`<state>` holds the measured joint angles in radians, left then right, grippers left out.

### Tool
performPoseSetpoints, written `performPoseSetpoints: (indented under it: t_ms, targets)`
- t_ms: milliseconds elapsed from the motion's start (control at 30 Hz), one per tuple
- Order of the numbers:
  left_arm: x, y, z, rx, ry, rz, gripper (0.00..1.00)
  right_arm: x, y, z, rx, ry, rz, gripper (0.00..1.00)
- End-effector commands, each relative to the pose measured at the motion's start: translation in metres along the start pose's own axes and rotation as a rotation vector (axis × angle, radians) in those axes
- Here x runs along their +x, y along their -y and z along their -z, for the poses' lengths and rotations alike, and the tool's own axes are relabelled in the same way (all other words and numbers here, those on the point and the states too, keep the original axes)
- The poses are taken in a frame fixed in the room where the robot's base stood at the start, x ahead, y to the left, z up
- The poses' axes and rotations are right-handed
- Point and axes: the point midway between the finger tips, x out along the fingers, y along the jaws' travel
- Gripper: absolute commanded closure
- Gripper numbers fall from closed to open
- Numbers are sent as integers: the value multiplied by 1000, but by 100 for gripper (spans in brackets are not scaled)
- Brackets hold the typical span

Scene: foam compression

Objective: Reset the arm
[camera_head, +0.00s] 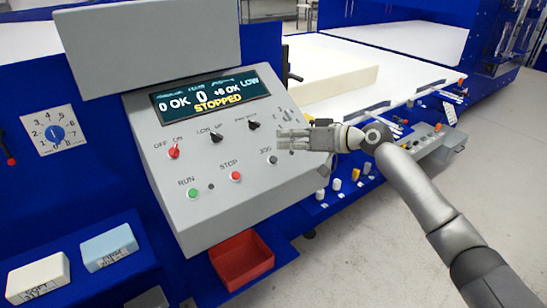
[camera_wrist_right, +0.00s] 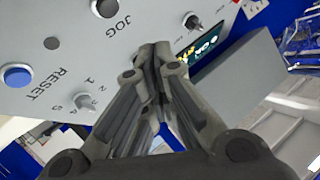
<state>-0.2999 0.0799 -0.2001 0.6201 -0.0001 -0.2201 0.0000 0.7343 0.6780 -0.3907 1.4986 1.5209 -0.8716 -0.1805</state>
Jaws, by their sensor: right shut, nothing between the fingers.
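My right gripper (camera_head: 283,139) is in front of the right side of the grey control panel (camera_head: 225,210), its arm coming in from the right. Its fingers are together and empty, pointing left in the head view. In the right wrist view the shut fingers (camera_wrist_right: 156,52) are over the panel face, near the JOG button (camera_wrist_right: 108,7) and a small knob (camera_wrist_right: 193,21). I cannot tell whether the fingertips touch the panel. The display (camera_head: 212,94) reads STOPPED. The blue button (camera_wrist_right: 16,75) shows beside the RESET label. My left gripper is not in view.
A pale foam block (camera_head: 345,76) lies on the white machine bed. Two labelled blocks, one cream (camera_head: 37,277) and one light blue (camera_head: 109,247), sit on a blue ledge. A red bin (camera_head: 240,262) is below the panel. Open floor (camera_head: 500,130) lies at right.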

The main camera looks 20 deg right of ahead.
Motion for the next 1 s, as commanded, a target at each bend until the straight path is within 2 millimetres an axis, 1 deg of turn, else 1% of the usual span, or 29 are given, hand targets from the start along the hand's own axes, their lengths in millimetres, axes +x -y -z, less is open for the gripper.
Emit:
performPoseSetpoints:
  t_ms: [167, 233, 267, 367, 400, 467, 500, 567, 600, 633, 667, 700, 767, 800, 867, 900, 1000]
  targets:
    - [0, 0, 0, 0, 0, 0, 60, 1, 0, -3, -1, 5, 0, 100]
    - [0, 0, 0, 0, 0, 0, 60, 5, 2, -16, -6, 26, 0, 100]
    - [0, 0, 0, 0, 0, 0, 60, 8, 4, -26, -9, 41, 0, 100]
    - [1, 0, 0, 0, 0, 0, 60, 19, 15, -74, -33, 118, -3, 100]
    - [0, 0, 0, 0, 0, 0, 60, 23, 20, -100, -45, 158, -6, 100]
    - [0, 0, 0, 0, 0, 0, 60, 26, 30, -141, -64, 220, -15, 100]
    - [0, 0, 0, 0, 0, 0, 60, 27, 37, -168, -78, 261, -25, 100]
    - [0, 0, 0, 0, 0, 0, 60, 25, 46, -205, -96, 315, -43, 100]
    - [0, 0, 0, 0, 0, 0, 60, 22, 53, -230, -104, 352, -57, 100]
    - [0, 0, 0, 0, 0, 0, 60, 19, 58, -248, -111, 378, -70, 100]
    - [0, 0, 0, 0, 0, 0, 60, 14, 62, -265, -116, 403, -85, 100]
    - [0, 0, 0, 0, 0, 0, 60, 8, 69, -286, -122, 434, -107, 100]
    - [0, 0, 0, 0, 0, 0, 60, -4, 76, -316, -125, 479, -146, 100]
    - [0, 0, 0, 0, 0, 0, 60, -14, 81, -334, -123, 507, -176, 100]
    - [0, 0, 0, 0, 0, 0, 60, -31, 87, -358, -119, 549, -227, 100]
    - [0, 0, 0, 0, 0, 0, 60, -44, 91, -372, -112, 574, -264, 100]
    - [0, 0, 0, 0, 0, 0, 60, -74, 97, -399, -92, 628, -353, 100]
